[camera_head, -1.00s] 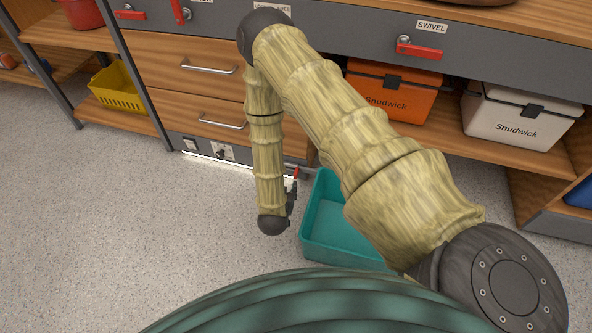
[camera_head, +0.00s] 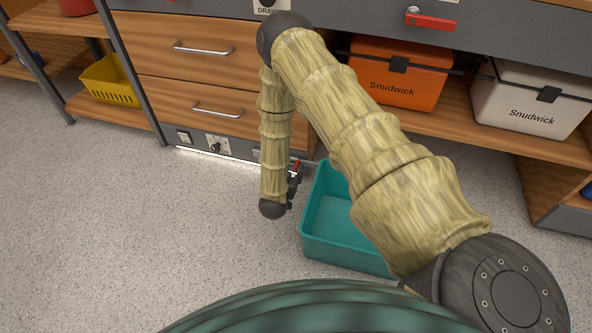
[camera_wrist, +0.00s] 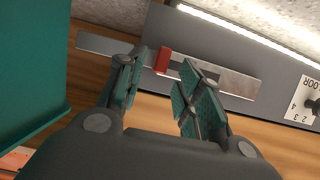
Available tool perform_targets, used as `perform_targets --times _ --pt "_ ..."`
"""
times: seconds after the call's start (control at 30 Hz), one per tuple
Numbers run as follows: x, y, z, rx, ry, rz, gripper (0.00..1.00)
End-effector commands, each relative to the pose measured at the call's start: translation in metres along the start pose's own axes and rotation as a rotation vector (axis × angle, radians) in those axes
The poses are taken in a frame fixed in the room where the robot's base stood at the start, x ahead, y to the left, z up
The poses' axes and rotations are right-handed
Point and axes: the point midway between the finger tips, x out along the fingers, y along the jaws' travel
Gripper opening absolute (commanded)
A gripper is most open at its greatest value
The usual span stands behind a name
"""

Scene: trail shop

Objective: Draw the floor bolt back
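The floor bolt (camera_wrist: 228,80) is a flat steel bar on the grey plinth at the cabinet's foot, with a red knob (camera_wrist: 163,60). In the head view the red knob (camera_head: 296,165) shows just above my gripper (camera_head: 294,188), and most of the bolt is hidden by my arm. In the wrist view my gripper (camera_wrist: 162,82) is open, with its green-padded fingers apart. The red knob appears between the fingertips, nearer the left one. I cannot tell whether either finger touches it. Nothing is held.
A teal bin (camera_head: 345,235) stands on the floor just right of my gripper; it also fills the left of the wrist view (camera_wrist: 30,75). A switch panel (camera_head: 217,146) is left of the bolt on the plinth. The speckled floor at left is clear.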

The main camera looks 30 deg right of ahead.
Motion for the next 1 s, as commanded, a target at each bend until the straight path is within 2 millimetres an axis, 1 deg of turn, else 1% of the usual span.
perform_targets --times 0.03,0.1,0.3,0.47,0.7,0.73,0.77,0.9,0.93,1.0 --pt "0.01 0.0 0.003 0.002 0.001 0.002 0.36" --pt "0.019 0.0 0.002 0.003 0.002 0.001 0.36" --pt "0.038 0.0 0.001 0.001 0.001 0.0 0.36" --pt "0.043 0.0 0.0 0.001 0.001 0.0 0.36" --pt "0.044 0.0 -0.001 0.0 0.0 0.0 0.36" --pt "0.044 0.0 -0.001 0.0 0.0 0.0 0.34" --pt "0.044 0.0 -0.001 0.001 0.0 0.0 0.28" --pt "0.043 0.0 0.0 0.001 0.0 0.0 0.03" --pt "0.043 0.0 0.0 0.001 0.0 0.0 0.0" --pt "0.043 0.0 0.0 0.0 0.0 0.0 0.0"
